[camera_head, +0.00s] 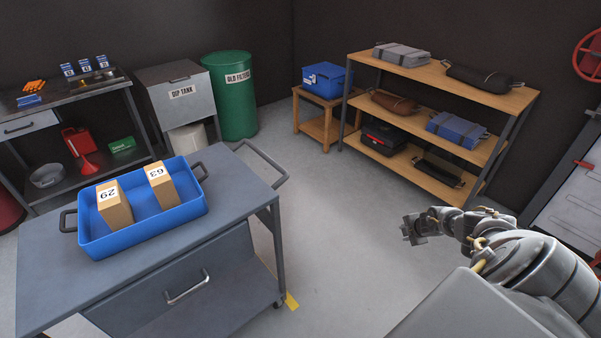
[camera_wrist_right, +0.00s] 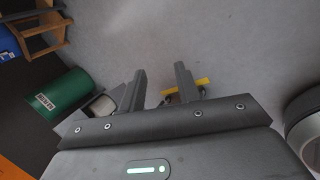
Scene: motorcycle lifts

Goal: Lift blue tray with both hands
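The blue tray (camera_head: 155,229) sits on the grey workshop cart (camera_head: 235,205) at the left in the head view. It has a dark loop handle at each short end, the left handle (camera_head: 67,221) and the right handle (camera_head: 199,170). Two cardboard boxes stand in it, one marked 29 (camera_head: 115,207) and one marked 63 (camera_head: 163,190). My right gripper (camera_head: 408,230) is over open floor, well to the right of the cart and apart from the tray. In the right wrist view its two fingers (camera_wrist_right: 160,92) are spread with nothing between them. My left gripper is in neither view.
The cart has a push bar (camera_head: 265,163) on its right and a drawer in front. A wooden shelf (camera_head: 440,75) with cases stands at the back right. A green drum (camera_head: 231,100) and a dip tank (camera_head: 180,98) stand behind the cart. The floor between is clear.

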